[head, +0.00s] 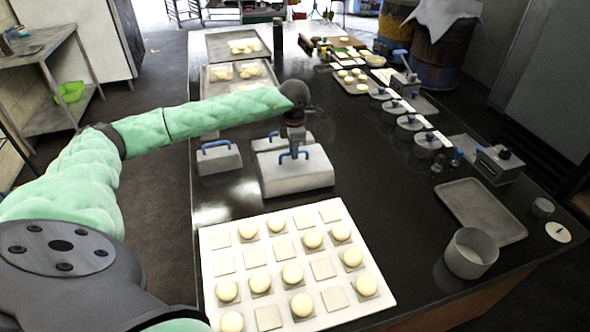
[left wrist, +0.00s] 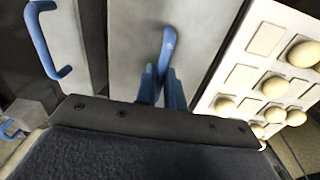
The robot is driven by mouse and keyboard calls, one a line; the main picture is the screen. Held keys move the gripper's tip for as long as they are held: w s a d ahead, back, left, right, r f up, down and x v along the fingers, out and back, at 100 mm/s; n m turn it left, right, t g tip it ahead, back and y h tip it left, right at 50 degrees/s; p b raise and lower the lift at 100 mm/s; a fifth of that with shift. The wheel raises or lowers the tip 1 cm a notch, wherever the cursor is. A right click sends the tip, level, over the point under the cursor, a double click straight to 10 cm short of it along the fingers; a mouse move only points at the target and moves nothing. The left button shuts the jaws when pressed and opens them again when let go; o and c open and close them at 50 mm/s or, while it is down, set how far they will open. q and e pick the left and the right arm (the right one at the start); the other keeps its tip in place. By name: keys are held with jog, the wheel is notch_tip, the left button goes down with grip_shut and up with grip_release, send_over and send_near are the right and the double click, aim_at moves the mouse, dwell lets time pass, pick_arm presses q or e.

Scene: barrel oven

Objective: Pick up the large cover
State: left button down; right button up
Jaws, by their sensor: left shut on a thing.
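The large cover (head: 297,178) is a grey box-shaped lid with a blue handle on top, in the middle of the dark table in the head view. My left gripper (head: 294,152) comes down from above and is shut on its handle. In the left wrist view the blue fingers (left wrist: 163,88) close around the blue handle (left wrist: 168,45), above the cover's grey top (left wrist: 130,50). The cover looks level; I cannot tell whether it touches the table. My right gripper is not in view.
A smaller blue-handled cover (head: 218,160) stands to the left, and another (head: 268,143) just behind. A white board (head: 215,240) with dough balls and square tiles lies in front. A tray (head: 482,210), a pot (head: 470,254) and scales (head: 498,165) are on the right.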

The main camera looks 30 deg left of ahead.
pick_arm(q)
notch_tip(320, 180, up, 10)
jog(key=p, duration=0.2)
dwell(0.8)
jog(key=shift+r, duration=0.1)
